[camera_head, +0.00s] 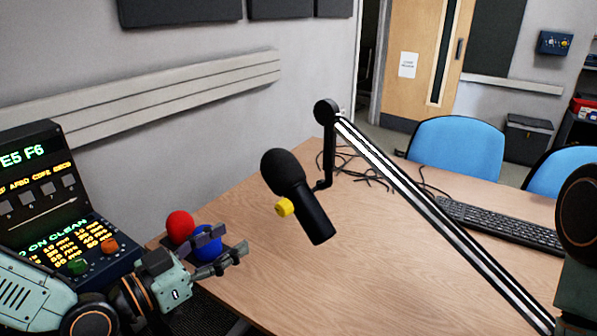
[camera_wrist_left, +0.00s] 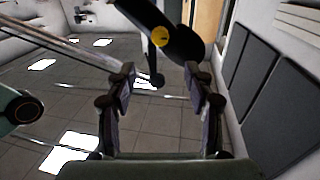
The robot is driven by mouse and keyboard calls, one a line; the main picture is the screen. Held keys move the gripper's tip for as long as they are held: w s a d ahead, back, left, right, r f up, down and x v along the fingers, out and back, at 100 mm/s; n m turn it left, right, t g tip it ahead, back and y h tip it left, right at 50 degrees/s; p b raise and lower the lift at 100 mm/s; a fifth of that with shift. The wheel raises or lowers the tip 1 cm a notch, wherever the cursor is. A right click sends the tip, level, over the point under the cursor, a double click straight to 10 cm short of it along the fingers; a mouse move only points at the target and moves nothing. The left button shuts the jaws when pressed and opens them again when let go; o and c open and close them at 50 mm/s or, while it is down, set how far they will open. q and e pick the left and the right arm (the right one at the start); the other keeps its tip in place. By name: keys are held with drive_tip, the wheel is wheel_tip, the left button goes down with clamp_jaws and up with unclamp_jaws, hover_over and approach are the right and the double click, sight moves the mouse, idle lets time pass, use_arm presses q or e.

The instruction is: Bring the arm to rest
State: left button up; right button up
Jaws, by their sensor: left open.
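My left gripper (camera_head: 226,252) is over the left edge of the wooden table (camera_head: 330,265) in the head view, beside a blue ball (camera_head: 207,243) and a red ball (camera_head: 180,226). In the left wrist view its two fingers (camera_wrist_left: 160,92) are spread apart with nothing between them. The gripper partly covers the blue ball. A black microphone (camera_head: 298,195) with a yellow knob (camera_head: 284,207) hangs over the table to the right of the gripper, and it also shows in the left wrist view (camera_wrist_left: 183,42). My right gripper is not in view.
The microphone's boom arm (camera_head: 430,212) crosses the table diagonally. Black cables (camera_head: 365,175) lie at the back and a keyboard (camera_head: 500,224) at the right. A console with lit displays (camera_head: 45,200) stands at the far left. Blue chairs (camera_head: 455,147) stand behind the table.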

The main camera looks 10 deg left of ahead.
use_arm(q)
drive_tip(key=s+f+n+g+y+b, duration=0.1)
drive_tip(key=s+f+n+g+y, duration=0.25)
drive_tip(key=f, duration=0.45)
drive_tip(key=s+f+n+g+y, duration=0.2)
drive_tip(key=f+n+g, duration=0.25)
drive_tip(key=f, duration=0.45)
drive_tip(key=s+f+g+y+b, duration=0.1)
drive_tip(key=s+f+g, duration=0.2)
drive_tip(key=s+f, duration=0.4)
drive_tip(key=s+f+m+g+y+b, duration=0.1)
drive_tip(key=s+f+g, duration=0.3)
drive_tip(key=s, duration=1)
wheel_tip(320, 180, down, 3)
drive_tip(key=shift+d+f+m+g+y, duration=0.15)
drive_tip(key=shift+m+g+y, duration=0.15)
drive_tip(key=shift+y, duration=0.45)
